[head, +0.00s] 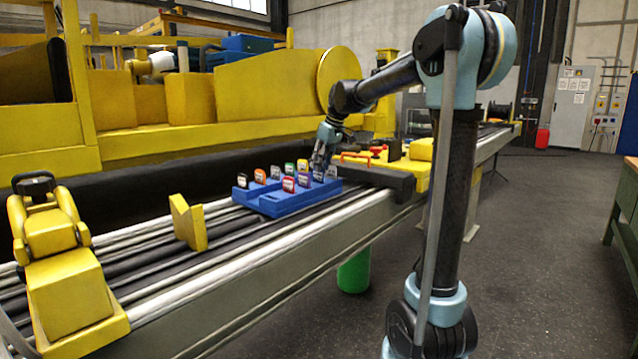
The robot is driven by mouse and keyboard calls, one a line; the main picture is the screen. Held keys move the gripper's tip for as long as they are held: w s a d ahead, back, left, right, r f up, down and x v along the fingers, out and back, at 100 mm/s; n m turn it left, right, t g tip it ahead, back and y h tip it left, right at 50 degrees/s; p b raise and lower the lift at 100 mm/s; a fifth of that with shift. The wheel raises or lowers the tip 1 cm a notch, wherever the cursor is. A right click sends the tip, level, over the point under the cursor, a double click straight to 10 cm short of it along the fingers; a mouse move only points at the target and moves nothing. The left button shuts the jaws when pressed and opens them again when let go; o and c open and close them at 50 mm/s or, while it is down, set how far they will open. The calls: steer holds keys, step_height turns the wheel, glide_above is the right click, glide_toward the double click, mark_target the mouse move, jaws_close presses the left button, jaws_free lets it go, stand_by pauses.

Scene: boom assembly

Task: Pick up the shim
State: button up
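Several small upright shims with differently coloured frames stand in a blue tray (268,208) on the rail table. In the back row are an orange shim (260,176) and a green shim (289,168). A red shim (289,184) stands at the front. I cannot tell which one the task means. My gripper (320,167) points down at the right end of the tray, close above or at the shims there, and partly covers them. It is too small here to tell whether its fingers are open or touch a shim.
A yellow angled block (189,222) stands on the rails left of the tray. A yellow machine fixture (62,265) is at the near left. Orange handles (356,157) and other parts lie right of the tray. A green bin (353,272) stands beneath the table.

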mark_target(318, 180)
steer(key=shift+x, duration=1.85)
jaws_close()
steer(key=shift+r, duration=0.15)
